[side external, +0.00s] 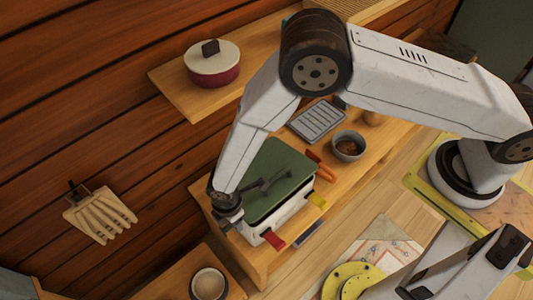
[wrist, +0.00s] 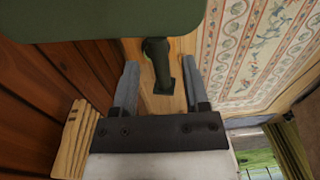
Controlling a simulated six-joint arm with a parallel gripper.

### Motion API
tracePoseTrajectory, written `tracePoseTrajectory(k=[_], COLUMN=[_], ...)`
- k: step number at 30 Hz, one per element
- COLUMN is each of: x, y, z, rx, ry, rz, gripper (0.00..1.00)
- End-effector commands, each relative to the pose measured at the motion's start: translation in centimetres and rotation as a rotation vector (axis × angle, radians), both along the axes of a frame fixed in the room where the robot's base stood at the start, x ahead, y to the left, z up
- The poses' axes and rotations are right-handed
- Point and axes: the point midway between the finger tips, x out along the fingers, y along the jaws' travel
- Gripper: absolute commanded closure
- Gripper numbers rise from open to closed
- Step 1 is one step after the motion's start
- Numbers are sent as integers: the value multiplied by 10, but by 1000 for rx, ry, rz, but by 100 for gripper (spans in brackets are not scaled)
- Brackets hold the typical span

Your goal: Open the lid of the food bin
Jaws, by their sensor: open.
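The food bin (side external: 296,215) is a pale box on the wooden counter, with a dark green lid (side external: 280,152) lying over its top in the side view. The lid also fills the top of the wrist view (wrist: 100,18). In the wrist view my gripper (wrist: 161,85) is open, with one grey finger on each side of a dark green handle-like post (wrist: 158,62). The post lies between the fingers with gaps visible on both sides. I cannot tell its exact depth.
A grey bowl (side external: 348,146) and a ridged grey tray (side external: 318,121) stand behind the bin. A red-and-white pot (side external: 212,64) is on the shelf. A wooden rack (side external: 100,214) hangs on the plank wall. A red tab (side external: 273,238) sticks out in front of the bin.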

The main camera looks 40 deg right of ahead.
Motion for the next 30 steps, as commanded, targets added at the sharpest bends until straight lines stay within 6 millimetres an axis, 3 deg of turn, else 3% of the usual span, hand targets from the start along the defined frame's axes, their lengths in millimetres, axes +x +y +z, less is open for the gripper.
tracePoseTrajectory(k=[4,9,10,30], x=[0,0,0,2], y=[0,0,0,0], z=[0,0,0,1], rx=[0,0,0,2], ry=[0,0,0,-3], rz=[0,0,0,-1], gripper=[42,96,100,100])
